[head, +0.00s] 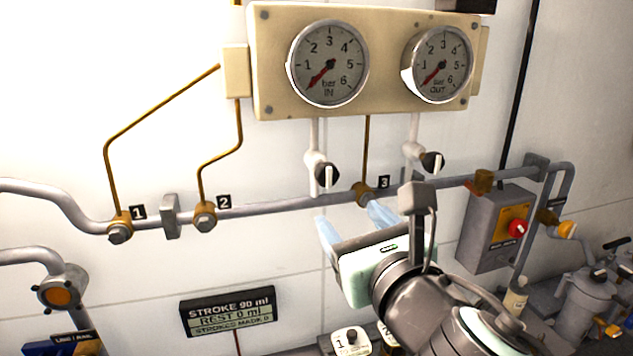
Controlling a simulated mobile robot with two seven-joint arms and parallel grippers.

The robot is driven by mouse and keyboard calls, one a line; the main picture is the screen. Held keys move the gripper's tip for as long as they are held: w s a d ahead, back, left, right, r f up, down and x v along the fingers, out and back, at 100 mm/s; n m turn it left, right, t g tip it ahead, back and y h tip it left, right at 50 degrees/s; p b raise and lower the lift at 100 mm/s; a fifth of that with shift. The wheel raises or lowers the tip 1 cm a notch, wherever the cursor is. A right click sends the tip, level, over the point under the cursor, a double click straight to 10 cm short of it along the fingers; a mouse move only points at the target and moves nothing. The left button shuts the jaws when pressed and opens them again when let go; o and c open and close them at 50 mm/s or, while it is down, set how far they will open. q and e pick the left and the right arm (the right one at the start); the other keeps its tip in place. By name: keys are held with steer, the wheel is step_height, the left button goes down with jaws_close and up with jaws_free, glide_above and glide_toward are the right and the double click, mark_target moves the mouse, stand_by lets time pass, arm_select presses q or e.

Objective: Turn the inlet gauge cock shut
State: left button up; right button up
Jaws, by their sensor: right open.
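The inlet gauge cock (327,174) hangs on a white pipe below the IN gauge (328,64). It has a black round knob with a white lever standing roughly vertical. The IN gauge needle points to the lower left, at the low end of its scale. My right gripper (347,214) is open and empty. Its two pale blue fingers point up toward the wall, a little below the inlet cock in the picture and apart from it. My left gripper is not in view.
The OUT gauge (442,64) has a similar outlet cock (432,162) to the right. A grey horizontal pipe (285,205) with numbered fittings runs behind my fingers. A grey box with a red knob (497,228) stands right. A stroke display (229,312) is lower left.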

mark_target(330, 177)
steer(key=shift+t, duration=0.3)
steer(key=x, duration=0.4)
steer(key=r+p+x, duration=0.1)
steer(key=x, duration=0.3)
steer(key=p+x, duration=0.1)
steer(key=x, duration=0.3)
steer(key=shift+w+d+r, duration=0.2)
steer(key=shift+w+r, duration=0.05)
steer(key=shift+r, duration=0.05)
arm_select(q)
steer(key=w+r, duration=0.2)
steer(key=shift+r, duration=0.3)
arm_select(e)
steer(key=shift+s, duration=0.1)
steer(key=c, duration=1.1)
steer(key=shift+o, duration=0.3)
